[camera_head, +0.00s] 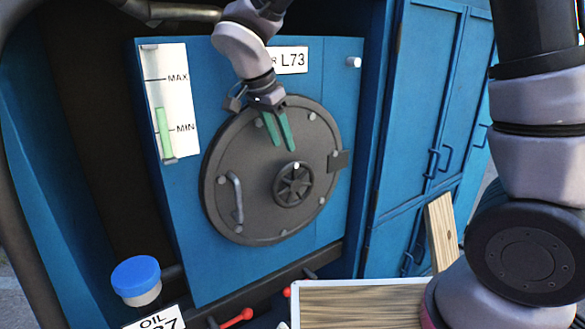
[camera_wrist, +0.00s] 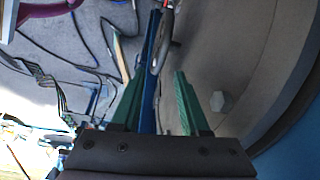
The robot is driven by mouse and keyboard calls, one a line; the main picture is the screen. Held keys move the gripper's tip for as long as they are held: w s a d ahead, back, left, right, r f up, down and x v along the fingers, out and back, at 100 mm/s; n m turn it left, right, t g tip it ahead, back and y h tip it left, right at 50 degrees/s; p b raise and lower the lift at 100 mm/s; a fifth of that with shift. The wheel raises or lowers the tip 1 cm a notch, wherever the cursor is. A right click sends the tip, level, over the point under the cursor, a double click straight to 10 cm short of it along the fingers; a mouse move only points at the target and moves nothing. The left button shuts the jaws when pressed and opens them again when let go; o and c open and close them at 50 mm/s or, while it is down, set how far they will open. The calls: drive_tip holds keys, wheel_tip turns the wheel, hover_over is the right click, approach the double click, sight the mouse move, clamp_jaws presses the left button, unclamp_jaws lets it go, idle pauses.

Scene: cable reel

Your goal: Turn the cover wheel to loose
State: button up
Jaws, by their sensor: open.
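The cover (camera_head: 258,215) is a round dark grey plate on a blue panel. The cover wheel (camera_head: 293,184) is a small dark spoked handwheel right of the cover's middle, with a pale knob at its upper rim. My gripper (camera_head: 283,146) is open, its green fingers pointing down in front of the cover, just above the wheel and apart from it in this view. In the wrist view the fingers (camera_wrist: 152,85) are spread with nothing clamped. A curved grey rim (camera_wrist: 158,52) shows edge-on beyond them, probably the wheel. I see no label for loose.
A curved handle (camera_head: 237,198) and several bolts stand out from the cover. A latch (camera_head: 338,160) sits at its right edge. A level gauge (camera_head: 166,105) is at upper left, a blue-capped oil filler (camera_head: 136,276) at lower left. A wooden-topped surface (camera_head: 365,305) is below.

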sight(292, 168)
drive_tip(key=x, duration=0.9)
drive_tip(key=shift+f, duration=0.2)
drive_tip(key=shift+c, duration=0.3)
clamp_jaws()
